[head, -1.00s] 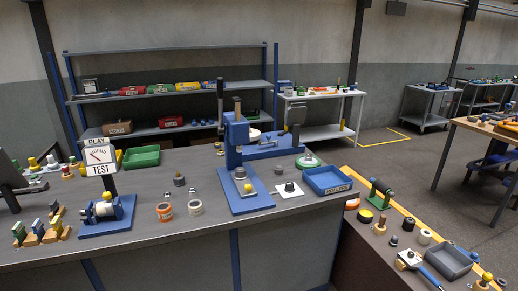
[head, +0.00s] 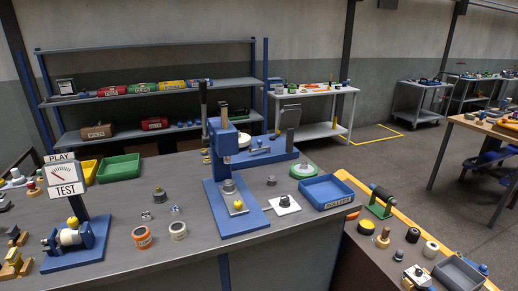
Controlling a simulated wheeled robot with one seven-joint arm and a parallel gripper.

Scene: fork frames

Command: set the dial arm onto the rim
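A white dial gauge (head: 64,176) with a red needle, between signs reading PLAY and TEST, stands at the left of the grey bench. A dark post slants down from it to a blue test stand (head: 76,261). The stand holds a pale roller (head: 70,237) with a yellow knob (head: 72,222) above it. A separate dial arm cannot be made out, and I cannot tell whether anything touches the roller's rim. My gripper is not in view.
A blue press (head: 228,188) stands mid-bench, with a white plate (head: 284,204) and a blue ROLLERS tray (head: 327,191) to its right. Orange (head: 142,237) and white (head: 178,230) rings lie between stand and press. A lower bench (head: 352,262) holds several parts.

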